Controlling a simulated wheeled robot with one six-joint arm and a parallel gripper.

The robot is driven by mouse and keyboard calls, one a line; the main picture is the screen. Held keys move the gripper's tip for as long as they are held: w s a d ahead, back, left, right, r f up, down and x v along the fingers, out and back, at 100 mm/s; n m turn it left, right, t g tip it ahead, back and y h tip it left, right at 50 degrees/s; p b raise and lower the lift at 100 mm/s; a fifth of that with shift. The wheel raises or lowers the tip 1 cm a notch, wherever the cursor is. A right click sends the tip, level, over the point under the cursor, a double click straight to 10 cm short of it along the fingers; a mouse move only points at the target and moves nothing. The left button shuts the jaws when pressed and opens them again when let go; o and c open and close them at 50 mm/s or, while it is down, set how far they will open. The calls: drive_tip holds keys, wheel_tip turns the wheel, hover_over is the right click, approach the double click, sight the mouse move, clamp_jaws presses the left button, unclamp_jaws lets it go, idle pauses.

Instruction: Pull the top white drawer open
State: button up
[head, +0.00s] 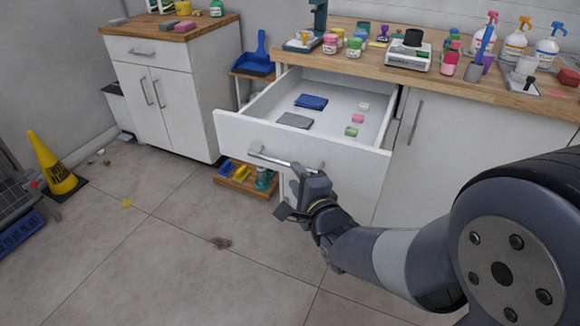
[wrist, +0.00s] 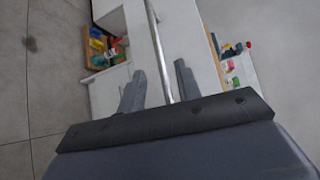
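The top white drawer (head: 232,128) is pulled well out from the counter in the head view. Inside it lie a blue folded item (head: 311,102), a grey folded item (head: 295,121) and several small blocks. Its metal bar handle (head: 272,159) runs across the front. My gripper (head: 299,172) is at the right part of this handle. In the wrist view the handle bar (wrist: 154,40) passes between the two fingers, with a gap on each side. The fingers are apart and not closed on the bar. The gripper's body hides part of the handle in the head view.
A low open wooden tray (head: 240,186) with bottles sits under the drawer. A white cabinet (head: 163,90) stands to the left. A yellow cone (head: 52,165) is at the far left. The floor (head: 200,270) in front is mostly clear, with a dark stain.

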sight(287, 163)
drive_tip(key=shift+v, duration=2.05)
drive_tip(key=shift+w, duration=0.1)
drive_tip(key=b+x, duration=0.1)
drive_tip(key=x, duration=0.9)
drive_tip(key=shift+w+a+f, duration=0.1)
drive_tip(key=shift+w+a, duration=0.05)
drive_tip(key=shift+w, duration=0.3)
